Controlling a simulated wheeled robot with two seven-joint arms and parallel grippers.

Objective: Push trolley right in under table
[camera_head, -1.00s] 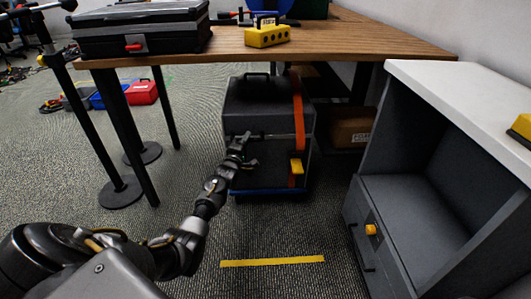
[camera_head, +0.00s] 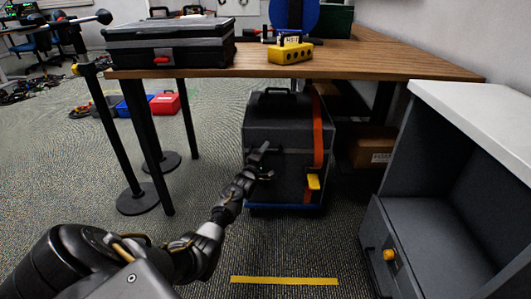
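The trolley (camera_head: 283,138) is a dark grey case on a blue base (camera_head: 285,209), with an orange strap and a yellow tag on its right side. It stands at the front edge of the table (camera_head: 330,62), its back part under the tabletop. My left gripper (camera_head: 264,162) is at the trolley's front face, left of the strap. Its fingers look spread, with nothing seen between them; whether they touch the face is unclear. My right gripper is out of view.
A yellow floor strip (camera_head: 285,280) lies in front of the trolley. A grey cabinet (camera_head: 440,210) stands at the right. A cardboard box (camera_head: 371,148) is under the table. Posts with round bases (camera_head: 137,199) stand left. Open carpet lies between the posts and the trolley.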

